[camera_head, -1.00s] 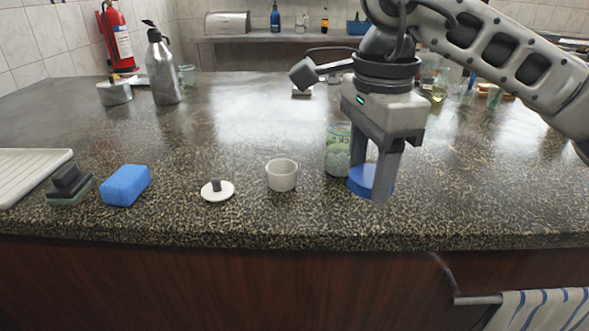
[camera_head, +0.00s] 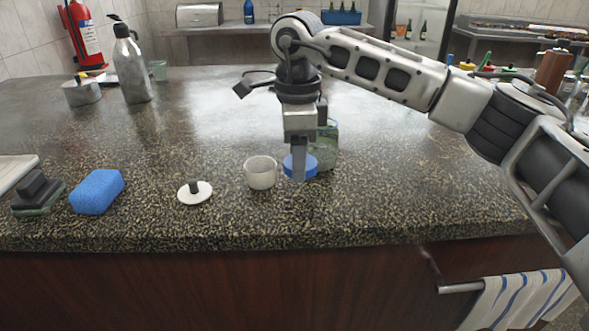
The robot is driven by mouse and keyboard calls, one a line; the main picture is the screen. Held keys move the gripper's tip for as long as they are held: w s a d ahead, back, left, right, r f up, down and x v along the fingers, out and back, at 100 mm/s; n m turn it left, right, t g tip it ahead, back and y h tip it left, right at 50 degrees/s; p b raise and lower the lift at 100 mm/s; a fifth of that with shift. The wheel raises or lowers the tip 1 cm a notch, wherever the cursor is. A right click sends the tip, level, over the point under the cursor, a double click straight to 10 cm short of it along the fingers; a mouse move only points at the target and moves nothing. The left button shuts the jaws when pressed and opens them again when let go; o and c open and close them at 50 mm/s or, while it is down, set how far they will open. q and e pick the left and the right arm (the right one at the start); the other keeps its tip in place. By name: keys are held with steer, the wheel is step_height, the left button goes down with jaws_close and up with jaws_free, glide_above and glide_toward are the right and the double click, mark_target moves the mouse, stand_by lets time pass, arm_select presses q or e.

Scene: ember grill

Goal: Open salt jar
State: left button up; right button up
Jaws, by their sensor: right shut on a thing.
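The salt jar (camera_head: 327,150), greenish glass with pale contents, stands upright on the counter, partly hidden behind my right gripper. A blue round lid (camera_head: 291,168) is off the jar, low in front of it and to its left. My right gripper (camera_head: 299,170) points down and is shut on the blue lid. I cannot tell whether the lid touches the counter. My left gripper is not in view.
A white cup (camera_head: 260,173) stands close left of the blue lid. A white lid with a dark knob (camera_head: 195,193), a blue sponge (camera_head: 97,192) and a dark brush (camera_head: 38,192) lie further left. The speckled counter (camera_head: 420,205) is clear at the right.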

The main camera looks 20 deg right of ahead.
mark_target(295, 187)
steer(key=shift+w+a+f, duration=0.1)
steer(key=shift+w+f, duration=0.25)
steer(key=shift+f, duration=0.1)
step_height(295, 187, down, 2)
steer(key=shift+w+f+p, duration=0.1)
steer(key=shift+f+p, duration=0.15)
steer(key=shift+p, duration=0.05)
steer(key=shift+f, duration=0.35)
steer(key=shift+f, duration=0.25)
steer(key=o, duration=1.1)
steer(key=shift+r, duration=0.15)
